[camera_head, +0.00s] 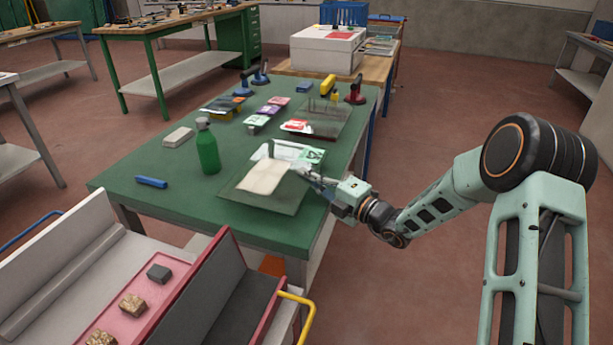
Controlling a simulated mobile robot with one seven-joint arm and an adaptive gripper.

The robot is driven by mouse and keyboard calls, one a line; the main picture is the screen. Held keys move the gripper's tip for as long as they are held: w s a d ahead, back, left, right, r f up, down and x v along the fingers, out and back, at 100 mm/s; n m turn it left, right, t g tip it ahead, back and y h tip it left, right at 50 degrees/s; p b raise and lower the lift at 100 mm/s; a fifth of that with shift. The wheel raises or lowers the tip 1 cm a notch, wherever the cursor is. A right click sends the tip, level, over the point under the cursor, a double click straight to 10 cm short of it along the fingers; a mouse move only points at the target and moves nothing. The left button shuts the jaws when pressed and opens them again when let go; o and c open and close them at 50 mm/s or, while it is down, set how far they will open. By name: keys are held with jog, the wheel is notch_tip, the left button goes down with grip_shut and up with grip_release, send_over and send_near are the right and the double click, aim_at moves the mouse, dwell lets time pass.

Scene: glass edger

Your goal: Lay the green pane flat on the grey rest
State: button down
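A thin see-through pane with a green label (311,155) lies or leans on the green bench, just beyond a cream cloth or sheet (263,176). Whether it is the green pane is not certain. Under the cream sheet lies a flat grey-green board (283,203), perhaps the grey rest; I cannot tell. My gripper (308,174) reaches in from the right over the board's right edge, close beside the sheet and the labelled pane. Its fingers are small and partly hidden, so whether they are open, or touch anything, does not show.
A green bottle (208,150) stands left of the sheet, with a blue bar (151,182) farther left. Suction lifters (355,90) and several labelled pieces stand behind. A cart with a red tray (150,300) is in front. The bench's left front is mostly clear.

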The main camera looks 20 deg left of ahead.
jog(key=shift+f, duration=0.15)
jog(key=c, duration=2.1)
grip_release()
jog(key=shift+f, duration=0.2)
jog(key=v, duration=1.2)
jog(key=shift+s+r, duration=0.1)
jog(key=shift+r, duration=0.05)
